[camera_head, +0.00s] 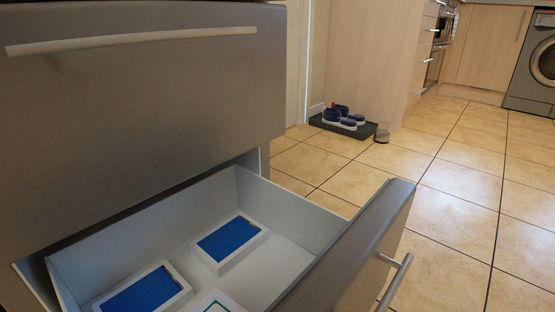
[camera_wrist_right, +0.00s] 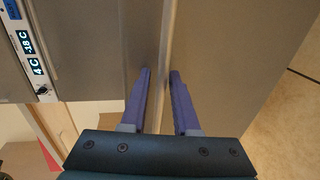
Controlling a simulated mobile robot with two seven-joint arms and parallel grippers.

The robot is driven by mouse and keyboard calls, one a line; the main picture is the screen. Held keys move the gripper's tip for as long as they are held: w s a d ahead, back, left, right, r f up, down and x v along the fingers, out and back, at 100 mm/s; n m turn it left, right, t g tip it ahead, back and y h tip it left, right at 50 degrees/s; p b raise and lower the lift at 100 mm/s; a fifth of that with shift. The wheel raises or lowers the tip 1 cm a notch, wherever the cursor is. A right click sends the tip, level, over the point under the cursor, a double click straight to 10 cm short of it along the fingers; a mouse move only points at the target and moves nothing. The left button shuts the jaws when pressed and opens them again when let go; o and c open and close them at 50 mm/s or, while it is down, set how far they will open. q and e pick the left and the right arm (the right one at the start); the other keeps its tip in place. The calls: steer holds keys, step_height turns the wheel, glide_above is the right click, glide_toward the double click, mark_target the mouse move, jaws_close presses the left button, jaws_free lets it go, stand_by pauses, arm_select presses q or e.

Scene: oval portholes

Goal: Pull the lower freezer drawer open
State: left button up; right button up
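The lower freezer drawer (camera_head: 395,210) is pulled well out in the head view, with its light inside and front showing. Its bar handle (camera_head: 395,281) is on the front, cut off by the bottom edge. In the right wrist view my right gripper (camera_wrist_right: 160,73) has its two blue fingers on either side of a pale bar (camera_wrist_right: 165,45). The fingers stand apart with narrow gaps beside the bar. I cannot tell for sure which handle this bar belongs to. Neither gripper shows in the head view.
The closed upper drawer (camera_head: 150,110) with its long handle (camera_head: 130,41) is above. Blue-topped white boxes (camera_head: 230,240) lie in the lower drawer. Shoes (camera_head: 343,117) stand on a dark tray, with a glass (camera_head: 382,132) beside it. The tiled floor to the right is free.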

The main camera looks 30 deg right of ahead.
steer(key=shift+o, duration=1)
steer(key=p+v, duration=0.3)
steer(key=v, duration=0.7)
